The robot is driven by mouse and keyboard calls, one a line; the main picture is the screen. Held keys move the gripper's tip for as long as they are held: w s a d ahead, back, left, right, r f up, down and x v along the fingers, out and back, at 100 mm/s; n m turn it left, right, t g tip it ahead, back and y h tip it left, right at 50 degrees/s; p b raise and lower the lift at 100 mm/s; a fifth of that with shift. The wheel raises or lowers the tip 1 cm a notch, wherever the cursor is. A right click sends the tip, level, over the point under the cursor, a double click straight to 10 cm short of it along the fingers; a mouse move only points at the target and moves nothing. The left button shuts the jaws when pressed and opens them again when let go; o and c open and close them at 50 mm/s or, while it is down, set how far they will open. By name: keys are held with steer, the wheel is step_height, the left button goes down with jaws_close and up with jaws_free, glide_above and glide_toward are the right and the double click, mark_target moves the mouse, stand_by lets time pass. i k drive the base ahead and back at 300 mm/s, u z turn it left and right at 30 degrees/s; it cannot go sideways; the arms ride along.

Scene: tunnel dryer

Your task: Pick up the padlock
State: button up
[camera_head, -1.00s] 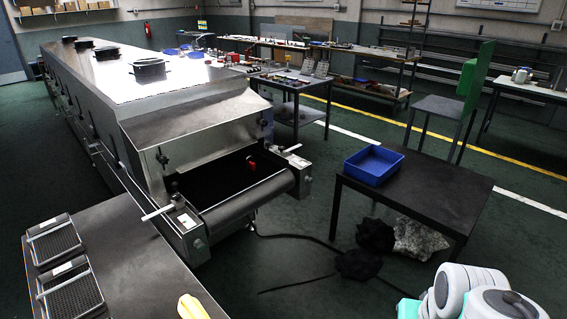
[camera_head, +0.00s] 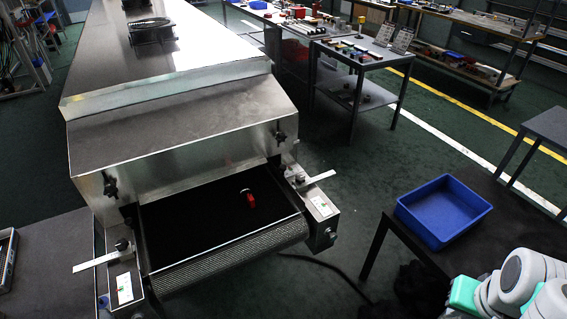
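A small red padlock (camera_head: 251,201) with a pale metal shackle lies on the dark conveyor belt (camera_head: 190,225) at the open mouth of the tunnel dryer (camera_head: 180,135). It lies right of the belt's middle, a little way in from the front roller. My gripper is not in view. Only white and green parts of my arm show at the lower right, apart from the padlock.
A blue bin (camera_head: 443,208) sits on a dark table (camera_head: 500,215) at the right. Metal brackets (camera_head: 319,207) flank the belt's end. A cluttered workbench (camera_head: 360,58) stands behind. Green floor lies open between dryer and table.

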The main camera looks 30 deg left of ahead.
mark_target(250, 201)
steer(key=i, duration=1.2)
steer(key=u, duration=4.65)
